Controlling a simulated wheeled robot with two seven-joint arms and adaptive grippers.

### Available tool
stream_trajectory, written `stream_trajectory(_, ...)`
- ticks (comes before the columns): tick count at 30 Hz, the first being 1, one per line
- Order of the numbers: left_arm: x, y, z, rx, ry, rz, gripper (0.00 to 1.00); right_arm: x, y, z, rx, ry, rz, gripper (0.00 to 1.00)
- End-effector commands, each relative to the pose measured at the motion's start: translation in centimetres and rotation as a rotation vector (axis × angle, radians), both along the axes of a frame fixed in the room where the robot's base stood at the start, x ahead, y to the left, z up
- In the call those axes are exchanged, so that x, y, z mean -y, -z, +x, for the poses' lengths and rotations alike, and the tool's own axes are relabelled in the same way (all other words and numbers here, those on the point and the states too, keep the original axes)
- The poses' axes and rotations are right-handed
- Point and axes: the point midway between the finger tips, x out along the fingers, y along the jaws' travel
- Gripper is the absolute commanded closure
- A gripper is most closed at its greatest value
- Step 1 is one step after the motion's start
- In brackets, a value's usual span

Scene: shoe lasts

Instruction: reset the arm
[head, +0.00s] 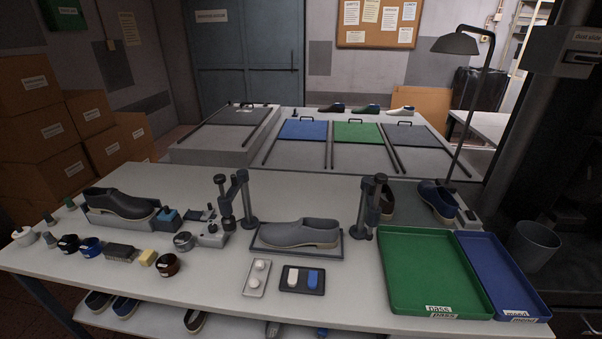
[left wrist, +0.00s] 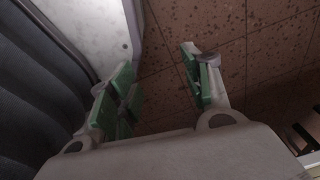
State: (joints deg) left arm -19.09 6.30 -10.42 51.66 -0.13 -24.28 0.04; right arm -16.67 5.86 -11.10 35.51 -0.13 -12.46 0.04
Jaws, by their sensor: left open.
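My left gripper (left wrist: 160,90) shows in the left wrist view with its two green-padded fingers spread wide apart and nothing between them. It hangs over the brown tiled floor, beside a pale panel or edge at upper left. Neither of my grippers shows in the head view. On the table in the head view, a grey shoe (head: 300,233) rests on a dark plate between two dark posts. Another dark shoe (head: 121,203) lies on a grey block at the left.
A green tray (head: 433,232) labelled pass and a blue tray (head: 541,309) stand at the table's right. Small pots, a brush and a yellow block (head: 147,257) lie at the left front. A desk lamp (head: 456,44) rises at the back right. Shoes lie on a lower shelf.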

Motion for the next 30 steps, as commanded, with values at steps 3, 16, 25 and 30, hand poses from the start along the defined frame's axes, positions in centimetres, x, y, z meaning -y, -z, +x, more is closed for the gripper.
stream_trajectory(3, -0.7, 2.1, -2.5, -0.014, 0.002, 0.004, 0.51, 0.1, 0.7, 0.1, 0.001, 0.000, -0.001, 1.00)
stream_trajectory(16, -2.1, 5.3, -7.9, -0.031, 0.007, 0.010, 0.51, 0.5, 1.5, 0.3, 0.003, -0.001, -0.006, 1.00)
stream_trajectory(25, -2.2, 5.3, -7.9, -0.031, 0.007, 0.010, 0.51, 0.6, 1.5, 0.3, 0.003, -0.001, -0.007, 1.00)
stream_trajectory(30, -2.2, 5.3, -7.9, -0.031, 0.007, 0.010, 0.51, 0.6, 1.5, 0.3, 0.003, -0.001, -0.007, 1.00)
